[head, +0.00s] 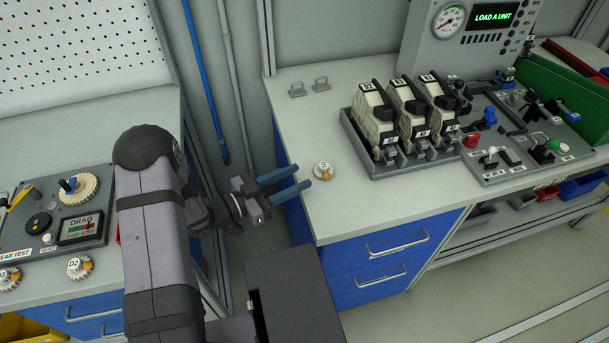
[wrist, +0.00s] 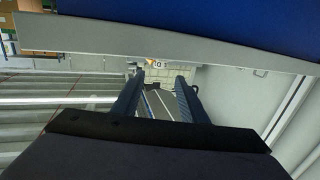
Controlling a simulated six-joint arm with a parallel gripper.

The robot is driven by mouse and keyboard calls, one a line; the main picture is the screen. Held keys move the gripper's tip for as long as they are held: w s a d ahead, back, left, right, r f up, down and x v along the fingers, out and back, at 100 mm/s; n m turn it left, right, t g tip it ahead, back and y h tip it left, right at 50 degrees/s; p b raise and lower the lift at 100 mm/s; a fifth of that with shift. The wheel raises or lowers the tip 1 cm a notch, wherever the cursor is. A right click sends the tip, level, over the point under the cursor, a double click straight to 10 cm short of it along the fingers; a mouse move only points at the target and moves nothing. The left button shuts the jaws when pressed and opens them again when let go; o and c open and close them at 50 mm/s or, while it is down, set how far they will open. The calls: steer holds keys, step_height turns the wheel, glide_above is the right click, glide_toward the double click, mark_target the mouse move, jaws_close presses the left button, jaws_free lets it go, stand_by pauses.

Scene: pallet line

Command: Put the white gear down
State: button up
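A small white gear (head: 323,171) with a round label and an orange mark lies on the right bench top (head: 345,215), near its left end. My gripper (head: 304,176) has its two blue fingers spread, with nothing seen between them. Its tips are just left of the gear in the head view, and I cannot tell their height over the bench. In the wrist view the open fingers (wrist: 158,82) point toward a small white and orange thing (wrist: 153,63) at the bench edge, probably the gear.
A grey tray (head: 405,168) with several labelled units stands right of the gear, before a control panel (head: 530,130). On the left bench, gears D2 (head: 80,267) and D3 (head: 8,278) lie by a gear test panel (head: 55,222). The right bench's front is clear.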

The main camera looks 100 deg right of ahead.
steer(key=shift+o, duration=0.5)
steer(key=shift+w+a, duration=0.15)
steer(key=shift+w, duration=0.35)
steer(key=s+r+m+y+p, duration=0.1)
steer(key=s+r+m+p, duration=0.25)
steer(key=r, duration=0.75)
steer(key=n+t, duration=0.3)
steer(key=t, duration=0.1)
glide_toward(322, 165)
steer(key=s, duration=0.1)
steer(key=shift+p+x, duration=0.3)
steer(key=shift+x, duration=0.7)
steer(key=shift+p+x, duration=0.85)
steer(key=shift+x, duration=1.95)
steer(key=shift+w+f, duration=0.1)
steer(key=shift+f, duration=0.1)
